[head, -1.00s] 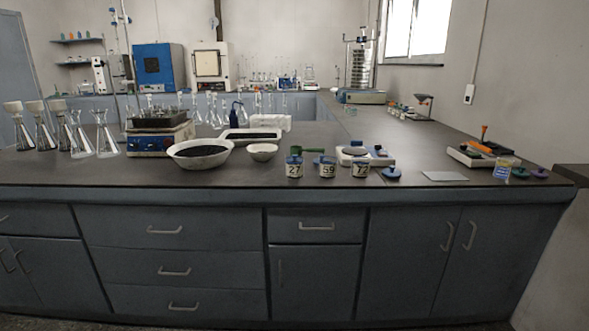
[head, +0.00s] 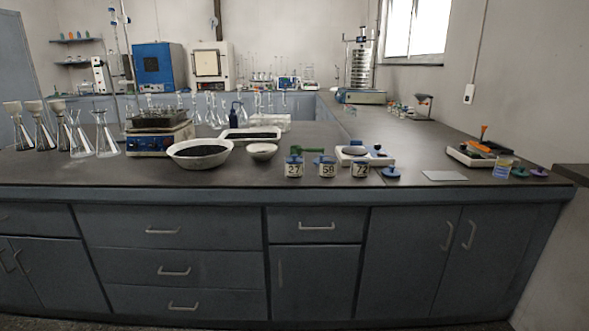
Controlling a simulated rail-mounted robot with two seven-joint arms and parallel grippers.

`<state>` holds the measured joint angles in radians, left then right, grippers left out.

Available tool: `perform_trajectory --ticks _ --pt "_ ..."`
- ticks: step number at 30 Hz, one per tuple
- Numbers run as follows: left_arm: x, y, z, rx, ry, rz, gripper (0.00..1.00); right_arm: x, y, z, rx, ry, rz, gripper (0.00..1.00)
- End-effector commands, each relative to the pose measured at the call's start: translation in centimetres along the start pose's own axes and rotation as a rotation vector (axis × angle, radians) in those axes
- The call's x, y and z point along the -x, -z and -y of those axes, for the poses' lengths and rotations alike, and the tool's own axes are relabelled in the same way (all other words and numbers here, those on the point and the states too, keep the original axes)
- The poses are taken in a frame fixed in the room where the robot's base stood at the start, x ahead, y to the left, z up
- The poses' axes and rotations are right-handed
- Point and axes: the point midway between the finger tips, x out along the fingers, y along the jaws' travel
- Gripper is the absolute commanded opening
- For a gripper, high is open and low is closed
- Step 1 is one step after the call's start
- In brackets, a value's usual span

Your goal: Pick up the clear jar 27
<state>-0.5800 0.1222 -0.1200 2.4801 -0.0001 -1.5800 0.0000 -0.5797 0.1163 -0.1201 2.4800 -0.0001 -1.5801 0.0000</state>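The clear jar 27 (head: 293,169) stands upright near the front edge of the dark bench, with a white label reading 27 and a blue top. It is the leftmost in a row of three similar jars. Jar 59 (head: 327,169) stands just right of it, and jar 72 (head: 360,169) is right of that. Neither of my grippers shows in the head view.
A white bowl of dark grains (head: 199,162) and a smaller bowl (head: 262,152) stand left of the jars. A green-handled tool (head: 309,150) lies behind them. A balance (head: 352,155) and a blue lid (head: 391,173) are to the right. The front bench strip is clear.

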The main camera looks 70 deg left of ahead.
Motion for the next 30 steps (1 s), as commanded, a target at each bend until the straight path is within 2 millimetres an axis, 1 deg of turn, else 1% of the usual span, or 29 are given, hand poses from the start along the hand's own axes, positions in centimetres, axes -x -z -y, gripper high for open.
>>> perform_trajectory --ticks 7,21,24,30 --pt "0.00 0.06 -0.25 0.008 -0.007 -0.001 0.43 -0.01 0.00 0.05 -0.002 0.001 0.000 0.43" --pt "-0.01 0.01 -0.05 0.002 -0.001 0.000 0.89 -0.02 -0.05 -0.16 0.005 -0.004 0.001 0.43" --pt "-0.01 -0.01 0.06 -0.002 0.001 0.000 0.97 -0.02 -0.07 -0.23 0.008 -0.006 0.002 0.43" --pt "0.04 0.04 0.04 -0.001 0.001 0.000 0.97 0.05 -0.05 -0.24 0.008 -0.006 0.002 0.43"
